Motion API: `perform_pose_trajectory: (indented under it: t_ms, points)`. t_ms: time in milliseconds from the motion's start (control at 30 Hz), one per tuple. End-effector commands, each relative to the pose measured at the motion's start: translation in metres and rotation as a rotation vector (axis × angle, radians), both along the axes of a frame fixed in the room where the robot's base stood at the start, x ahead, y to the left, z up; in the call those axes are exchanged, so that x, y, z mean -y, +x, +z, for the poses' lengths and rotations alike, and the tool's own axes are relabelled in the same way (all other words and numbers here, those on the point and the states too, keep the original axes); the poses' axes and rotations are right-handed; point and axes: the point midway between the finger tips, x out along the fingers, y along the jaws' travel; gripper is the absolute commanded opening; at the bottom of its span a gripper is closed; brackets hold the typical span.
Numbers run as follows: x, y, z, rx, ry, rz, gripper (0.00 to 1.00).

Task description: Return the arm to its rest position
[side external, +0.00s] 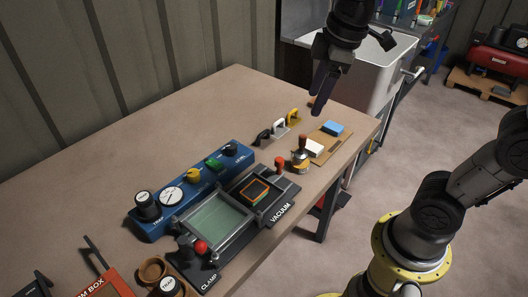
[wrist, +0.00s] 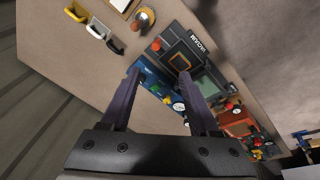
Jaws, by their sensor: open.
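My gripper (side external: 322,90) hangs in the air above the far right part of the workbench (side external: 215,95), clear of everything on it. In the wrist view my gripper (wrist: 162,90) shows two dark fingers spread apart with nothing between them. Below it lie the blue trap panel (side external: 185,188) and the black vacuum clamp fixture (side external: 262,205). My arm comes in from the right; part of it is out of frame in the side view.
Black, white and yellow handles (side external: 279,126) stand in a row on the bench. A board (side external: 324,147) with a white and a blue block lies near the right edge. A red box (side external: 103,285) is at lower left. A white sink (side external: 375,75) stands behind the bench.

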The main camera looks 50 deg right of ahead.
Motion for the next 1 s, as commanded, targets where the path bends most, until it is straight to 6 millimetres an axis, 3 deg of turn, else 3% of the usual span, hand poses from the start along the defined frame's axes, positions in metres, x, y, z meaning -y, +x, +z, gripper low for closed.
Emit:
perform_pose_trajectory:
  t_ms: [33,200,400,533,1000]
  points:
    - [0.001,-0.019,0.005,0.042,0.011,-0.041,0.62]
    - [0.002,-0.073,0.0,0.153,0.075,-0.218,0.62]
    - [0.003,-0.116,-0.029,0.227,0.174,-0.448,0.62]
    - [0.003,-0.122,-0.046,0.214,0.218,-0.569,0.62]
    - [0.003,-0.119,-0.044,0.222,0.248,-0.635,0.62]
